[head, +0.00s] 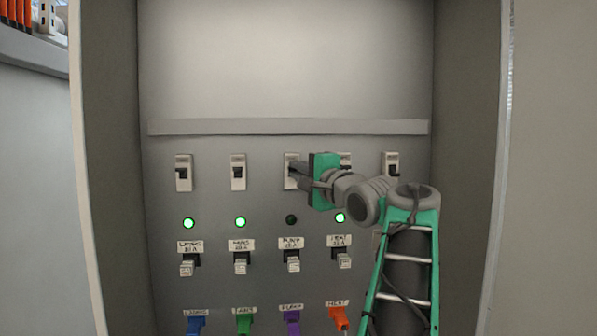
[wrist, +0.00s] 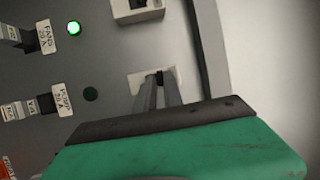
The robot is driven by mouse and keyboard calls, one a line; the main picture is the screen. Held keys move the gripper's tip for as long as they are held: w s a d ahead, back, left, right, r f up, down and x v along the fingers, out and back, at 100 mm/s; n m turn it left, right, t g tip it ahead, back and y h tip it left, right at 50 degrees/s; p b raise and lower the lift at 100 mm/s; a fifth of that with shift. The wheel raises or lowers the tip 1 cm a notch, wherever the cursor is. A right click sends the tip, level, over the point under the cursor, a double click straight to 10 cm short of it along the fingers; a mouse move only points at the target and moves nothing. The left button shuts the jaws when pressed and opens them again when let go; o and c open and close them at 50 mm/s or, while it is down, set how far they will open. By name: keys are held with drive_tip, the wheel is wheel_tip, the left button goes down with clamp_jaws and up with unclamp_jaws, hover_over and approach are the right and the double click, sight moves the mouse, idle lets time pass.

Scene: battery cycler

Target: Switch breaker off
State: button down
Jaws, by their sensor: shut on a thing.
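A row of pale breakers with dark toggles runs across the grey panel. My gripper (head: 297,170) is at the third breaker from the left (head: 289,183), and its fingers cover much of that breaker. The wrist view shows the same breaker (wrist: 143,82) with the narrow fingers (wrist: 159,80) shut on its dark toggle. The toggle's exact position is hidden by the fingers. The lamp below this breaker (head: 291,220) is dark, above a label that seems to read PUMP (head: 291,243). The dark lamp also shows in the wrist view (wrist: 90,94).
Breakers stand to the left (head: 238,184) and right (head: 391,158). Lit green lamps (head: 240,222) sit beside the dark one. Below are plugs (head: 293,265) and coloured connectors (head: 292,322). A ledge (head: 290,127) runs above. Cabinet side walls (head: 468,120) bound the space.

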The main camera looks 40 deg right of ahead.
drive_tip(key=shift+r, duration=0.1)
drive_tip(key=t+b, duration=0.1)
drive_tip(key=b, duration=0.2)
drive_tip(key=shift+n, duration=0.4)
drive_tip(key=c, duration=1.5)
unclamp_jaws()
drive_tip(key=shift+f, duration=0.25)
drive_tip(key=b+v, duration=0.3)
drive_tip(key=v, duration=0.5)
drive_tip(key=shift+f, duration=0.15)
drive_tip(key=shift+w, duration=0.1)
